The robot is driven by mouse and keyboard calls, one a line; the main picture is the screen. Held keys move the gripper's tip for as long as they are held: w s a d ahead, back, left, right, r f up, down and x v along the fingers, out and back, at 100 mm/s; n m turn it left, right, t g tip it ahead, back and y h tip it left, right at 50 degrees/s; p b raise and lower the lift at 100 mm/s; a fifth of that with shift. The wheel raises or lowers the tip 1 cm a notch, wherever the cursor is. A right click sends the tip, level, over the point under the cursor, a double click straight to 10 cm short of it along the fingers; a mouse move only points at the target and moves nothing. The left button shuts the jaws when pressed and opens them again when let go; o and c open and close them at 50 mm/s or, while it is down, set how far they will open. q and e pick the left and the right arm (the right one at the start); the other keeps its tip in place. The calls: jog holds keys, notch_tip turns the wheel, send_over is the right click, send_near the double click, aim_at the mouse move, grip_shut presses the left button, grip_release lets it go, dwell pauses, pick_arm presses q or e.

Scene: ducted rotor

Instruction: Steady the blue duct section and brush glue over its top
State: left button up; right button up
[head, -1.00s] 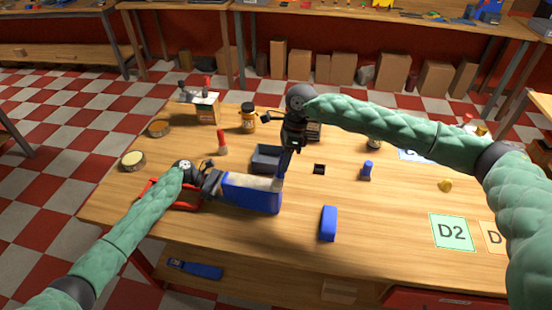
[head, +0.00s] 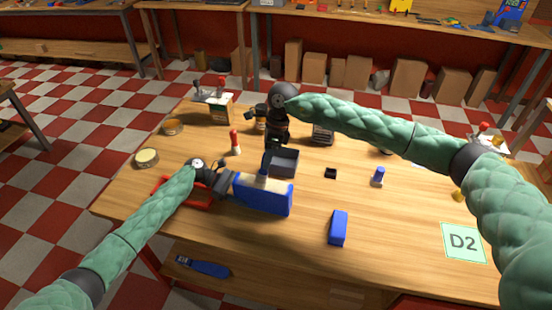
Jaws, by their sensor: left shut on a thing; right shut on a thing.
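The blue duct section (head: 264,199) stands near the front left of the table, with a pale top face. My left gripper (head: 230,184) is shut on its left end. My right gripper (head: 272,149) is above the duct section, pointing down and shut on a dark blue brush (head: 265,166). The brush's lower end is at the middle of the pale top and appears to touch it. The bristles are too small to make out, and I cannot tell how much glue is on the top.
A dark open box (head: 285,163) stands close behind the duct section. A red-tipped bottle (head: 235,143) and a round tin (head: 146,157) are at the left. A blue block (head: 338,228) and a blue-topped object (head: 377,177) lie to the right.

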jog(key=shift+w+a, duration=1.45)
jog(key=shift+a, duration=2.5)
notch_tip(320, 180, up, 8)
jog(key=shift+a, duration=0.1)
pick_arm(q)
jog(key=o, duration=1.2)
jog(key=shift+c, duration=0.2)
jog(key=v, duration=1.2)
jog(key=shift+f, duration=0.1)
